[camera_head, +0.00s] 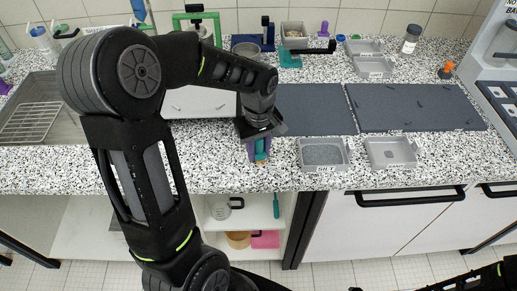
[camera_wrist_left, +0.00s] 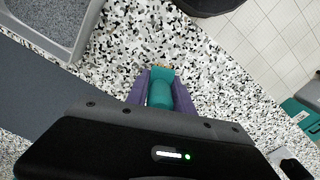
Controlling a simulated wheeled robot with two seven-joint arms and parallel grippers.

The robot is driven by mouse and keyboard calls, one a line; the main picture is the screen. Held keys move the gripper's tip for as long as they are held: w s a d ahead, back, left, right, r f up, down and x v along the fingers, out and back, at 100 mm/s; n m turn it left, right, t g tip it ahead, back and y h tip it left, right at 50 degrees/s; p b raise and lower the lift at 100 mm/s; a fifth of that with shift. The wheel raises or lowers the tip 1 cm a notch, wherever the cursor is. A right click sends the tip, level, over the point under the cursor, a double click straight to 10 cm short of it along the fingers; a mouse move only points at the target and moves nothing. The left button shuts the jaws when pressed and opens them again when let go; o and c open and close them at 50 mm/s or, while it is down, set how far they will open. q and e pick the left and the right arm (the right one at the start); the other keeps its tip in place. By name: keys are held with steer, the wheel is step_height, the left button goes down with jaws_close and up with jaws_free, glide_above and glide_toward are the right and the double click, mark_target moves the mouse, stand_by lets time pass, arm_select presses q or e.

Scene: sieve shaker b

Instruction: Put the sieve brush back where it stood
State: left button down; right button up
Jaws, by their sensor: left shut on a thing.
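The sieve brush (camera_head: 261,148) is teal and sits between the fingers of my left gripper (camera_head: 258,152), near the front of the speckled counter. In the left wrist view the brush (camera_wrist_left: 160,93) shows a rounded teal body with a thin tan edge at its far end. The purple fingers of the left gripper (camera_wrist_left: 160,88) are shut on it from both sides. The speckled counter shows beyond the brush; I cannot tell whether the brush touches it. My right gripper is not in view; only part of the right arm shows at the lower right.
Two grey pans (camera_head: 391,153) (camera_head: 311,165) stand right of the gripper at the counter front. Dark mats (camera_head: 415,108) lie behind them. A sink (camera_head: 45,117) with a rack is at the left. Small equipment stands along the back wall. Counter to the gripper's left is bare.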

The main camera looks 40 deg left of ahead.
arm_select(q)
steer(key=shift+f, duration=0.2)
steer(key=c, duration=1.1)
jaws_free()
step_height(320, 180, up, 12)
steer(key=shift+r+b, duration=0.2)
steer(key=shift+b, duration=0.35)
